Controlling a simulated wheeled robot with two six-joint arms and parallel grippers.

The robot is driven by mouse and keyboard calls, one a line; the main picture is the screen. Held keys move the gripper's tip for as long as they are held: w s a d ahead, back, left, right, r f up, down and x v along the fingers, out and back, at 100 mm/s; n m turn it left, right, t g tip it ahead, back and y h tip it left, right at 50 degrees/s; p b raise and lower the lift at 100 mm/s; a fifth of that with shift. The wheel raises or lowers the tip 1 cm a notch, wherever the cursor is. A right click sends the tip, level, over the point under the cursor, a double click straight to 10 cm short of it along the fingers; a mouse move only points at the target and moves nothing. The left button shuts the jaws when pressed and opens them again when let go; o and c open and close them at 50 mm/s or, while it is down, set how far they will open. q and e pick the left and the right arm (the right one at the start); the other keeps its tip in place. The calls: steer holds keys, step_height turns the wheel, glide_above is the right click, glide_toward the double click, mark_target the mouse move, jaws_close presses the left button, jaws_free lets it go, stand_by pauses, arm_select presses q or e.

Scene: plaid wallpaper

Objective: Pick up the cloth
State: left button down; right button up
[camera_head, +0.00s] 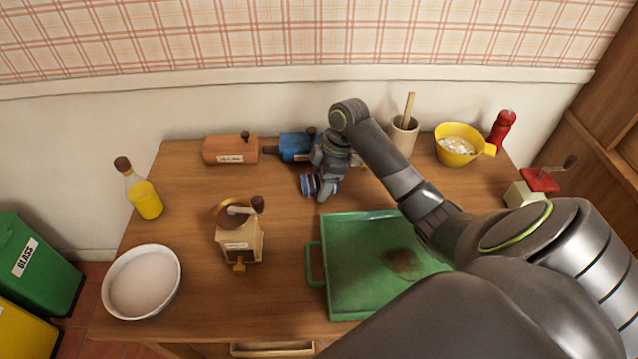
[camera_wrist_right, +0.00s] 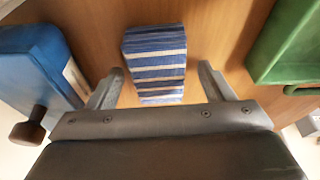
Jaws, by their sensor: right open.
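The cloth (camera_head: 307,185) is a small folded piece with blue and white stripes, lying on the wooden table. It also shows in the right wrist view (camera_wrist_right: 155,48), at the top middle. My right gripper (camera_head: 324,192) points down at the cloth, partly hiding it in the head view. In the right wrist view its jaws (camera_wrist_right: 161,75) are open, with one finger to each side of the cloth's near end and gaps between. Nothing is gripped. My left gripper is not in view.
A blue grinder (camera_head: 297,146) stands close behind the cloth, and a green tray (camera_head: 340,300) lies in front. A wooden coffee mill (camera_head: 240,243), white bowl (camera_head: 172,282) and oil bottle (camera_head: 145,196) stand to the left. A yellow bowl (camera_head: 452,158) is at the back right.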

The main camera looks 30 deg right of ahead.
mark_target(321, 180)
steer(key=c, duration=1.1)
steer(key=shift+o, duration=0.2)
step_height(321, 180, up, 10)
steer(key=o, duration=0.4)
steer(key=c, duration=0.3)
